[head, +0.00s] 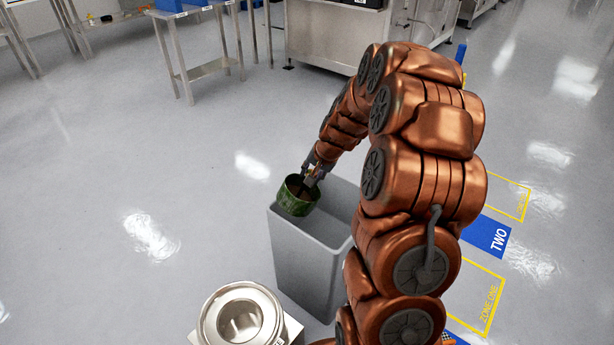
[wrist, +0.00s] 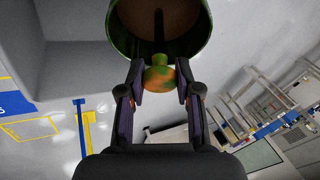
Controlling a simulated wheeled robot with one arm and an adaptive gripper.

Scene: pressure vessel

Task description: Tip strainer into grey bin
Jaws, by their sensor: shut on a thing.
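The strainer (head: 297,196) is a green, cup-like basket with a brownish inside. In the wrist view the strainer (wrist: 160,22) shows at the top, with a round green and orange knob (wrist: 160,74) below it. My gripper (wrist: 160,80) is shut on this knob. In the head view my gripper (head: 312,172) reaches down to the strainer. The grey bin (head: 300,248) is a tall open container standing on the floor. The strainer is at the bin's upper left rim in the head view, seemingly over the opening.
A round steel vessel (head: 241,318) stands open in front of the bin, at the bottom of the head view. Steel tables (head: 195,50) and a steel cabinet (head: 330,35) stand at the back. The floor on the left is clear. Blue and yellow floor markings (head: 488,236) lie on the right.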

